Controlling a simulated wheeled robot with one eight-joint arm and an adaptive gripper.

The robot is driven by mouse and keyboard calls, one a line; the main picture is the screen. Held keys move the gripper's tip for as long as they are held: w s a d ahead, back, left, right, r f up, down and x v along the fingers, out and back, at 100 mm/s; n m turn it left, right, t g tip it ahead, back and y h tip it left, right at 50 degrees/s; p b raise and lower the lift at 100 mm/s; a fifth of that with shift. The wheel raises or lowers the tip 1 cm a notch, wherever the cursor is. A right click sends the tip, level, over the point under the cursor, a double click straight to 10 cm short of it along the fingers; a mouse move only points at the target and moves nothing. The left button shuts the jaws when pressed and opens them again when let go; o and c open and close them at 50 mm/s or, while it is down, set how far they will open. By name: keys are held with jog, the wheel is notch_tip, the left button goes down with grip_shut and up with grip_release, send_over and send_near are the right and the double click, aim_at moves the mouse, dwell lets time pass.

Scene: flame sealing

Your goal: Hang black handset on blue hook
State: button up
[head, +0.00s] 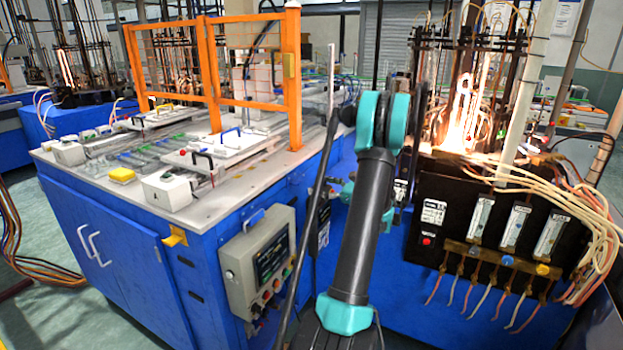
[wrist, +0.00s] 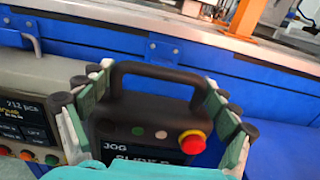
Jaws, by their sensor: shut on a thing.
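The black handset (wrist: 128,112) is upright in the wrist view, with a loop handle on top, a red and yellow stop button and a screen reading "JOG". My gripper (wrist: 158,100) is shut on it, with green and pale fingers along its left and right sides. A blue bracket with bolts (wrist: 165,49) is on the blue panel beyond the handle; I cannot tell whether it is the hook. The handle looks apart from this bracket. In the head view my arm hides most of the handset and gripper area.
A grey control box (head: 258,262) with a screen and buttons is on the bench side, left of my arm; it also shows in the wrist view (wrist: 20,92). An orange mesh guard (head: 211,75) stands on the bench. Flames (head: 463,115) burn at the right.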

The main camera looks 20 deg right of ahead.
aim_at(298, 183)
jog(key=shift+w+a, duration=0.1)
jog(key=shift+w, duration=0.6)
jog(key=shift+f+x, duration=0.15)
jog(key=shift+x, duration=1.65)
jog(key=shift+f+x, duration=0.2)
jog(key=shift+x, duration=1.65)
jog(key=shift+w+a+f, duration=0.35)
jog(key=shift+w+f, duration=0.1)
jog(key=shift+f, duration=0.1)
jog(key=o, duration=1.7)
